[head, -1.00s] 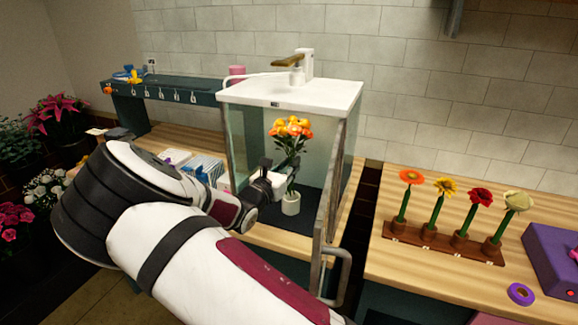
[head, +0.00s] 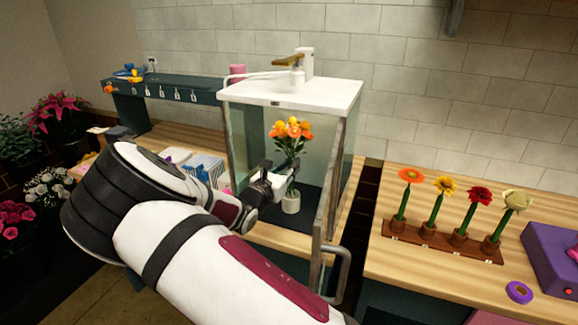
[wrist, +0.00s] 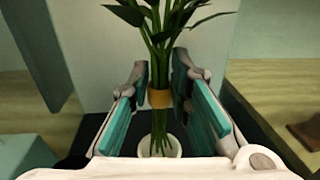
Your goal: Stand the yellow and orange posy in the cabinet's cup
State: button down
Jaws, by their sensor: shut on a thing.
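The yellow and orange posy (head: 291,130) stands upright inside the glass-sided cabinet (head: 318,93). Its leafy stems, bound by an orange band (wrist: 160,98), show in the wrist view. My gripper (head: 280,181) reaches in through the open front and is shut on the stems at the band; its teal-padded fingers flank them in the wrist view (wrist: 161,92). The small white cup (head: 291,204) stands on the cabinet's dark floor directly below the posy. In the wrist view, the stem ends overlap the cup's opening (wrist: 175,148); their depth in it cannot be told.
The cabinet's glass door (head: 332,205) stands open to the right of my arm, its handle (head: 343,275) facing front. A wooden rack (head: 440,242) with several single flowers and a purple box (head: 553,255) stand on the right counter. A tap (head: 300,65) is above the cabinet roof.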

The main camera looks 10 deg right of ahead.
aim_at(289, 189)
jog(key=shift+f, duration=2.3)
dwell(1.1)
jog(key=c, duration=0.8)
grip_release()
jog(key=shift+c, duration=0.2)
jog(key=p+v, duration=0.3)
jog(key=v, duration=0.6)
dwell(0.5)
dwell(0.5)
